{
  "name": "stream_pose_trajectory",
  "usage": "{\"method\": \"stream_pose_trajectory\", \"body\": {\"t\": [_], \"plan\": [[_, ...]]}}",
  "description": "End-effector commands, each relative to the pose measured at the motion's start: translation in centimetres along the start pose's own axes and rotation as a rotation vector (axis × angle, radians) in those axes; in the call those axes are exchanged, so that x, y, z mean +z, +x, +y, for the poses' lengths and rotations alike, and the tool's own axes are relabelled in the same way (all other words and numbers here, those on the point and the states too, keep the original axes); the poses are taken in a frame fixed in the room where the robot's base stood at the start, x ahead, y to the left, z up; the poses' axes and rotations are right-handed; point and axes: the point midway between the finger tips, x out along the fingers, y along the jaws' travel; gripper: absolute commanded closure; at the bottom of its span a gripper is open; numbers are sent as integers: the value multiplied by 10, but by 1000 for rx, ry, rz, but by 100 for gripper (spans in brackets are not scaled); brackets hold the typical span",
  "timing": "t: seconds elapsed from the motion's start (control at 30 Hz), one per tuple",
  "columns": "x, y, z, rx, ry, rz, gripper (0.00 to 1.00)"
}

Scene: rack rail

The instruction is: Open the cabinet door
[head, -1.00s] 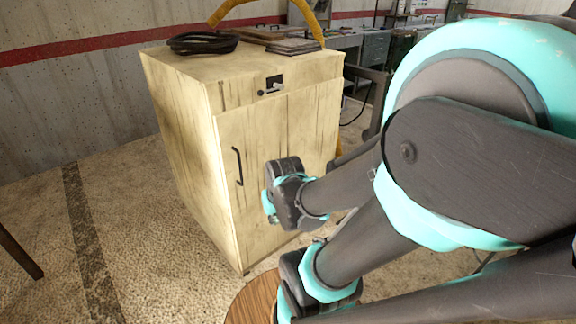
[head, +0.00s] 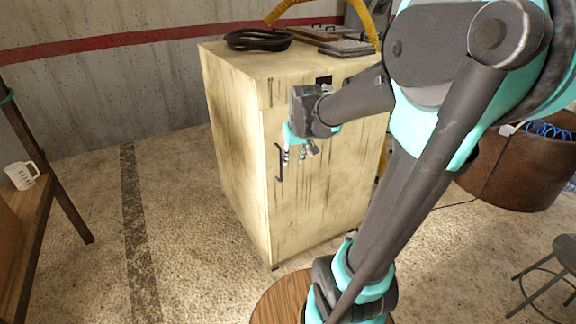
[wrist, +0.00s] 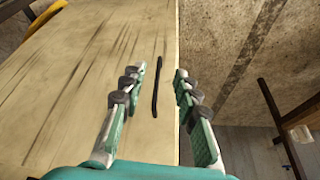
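The cabinet (head: 235,150) is a pale, worn, box-shaped unit, and its door (head: 325,200) looks shut. A dark vertical bar handle (head: 279,163) is near the front's left edge. My gripper (head: 297,158) is in front of the cabinet front near the handle, partly covering its top end in the head view. In the wrist view my gripper (wrist: 155,85) is open, with its two fingers well apart. The handle (wrist: 157,87) shows between the fingers as a thin dark bar. I cannot tell how far it is from the fingertips; nothing is gripped.
A black coiled item (head: 258,40) and flat boards (head: 345,46) lie on the cabinet top. A wooden round top (head: 275,300) is below my arm. A table with a white mug (head: 22,175) is at left. A stool (head: 555,262) is at right. Floor left of the cabinet is clear.

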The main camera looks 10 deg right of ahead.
Motion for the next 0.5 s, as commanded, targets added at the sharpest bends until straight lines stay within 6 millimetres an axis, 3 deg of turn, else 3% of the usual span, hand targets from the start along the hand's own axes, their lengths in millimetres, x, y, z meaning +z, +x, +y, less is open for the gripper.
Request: {"method": "stream_pose_trajectory", "body": {"t": [0.03, 0.1, 0.2, 0.37, 0.5], "plan": [[-27, -6, -2, -4, -11, 1, 69], [-55, -13, -5, -8, -23, 4, 69], [-78, -20, -7, -11, -34, 6, 69], [-87, -15, -8, -13, -37, 6, 69], [-86, 4, -8, -13, -37, 7, 69]]}}
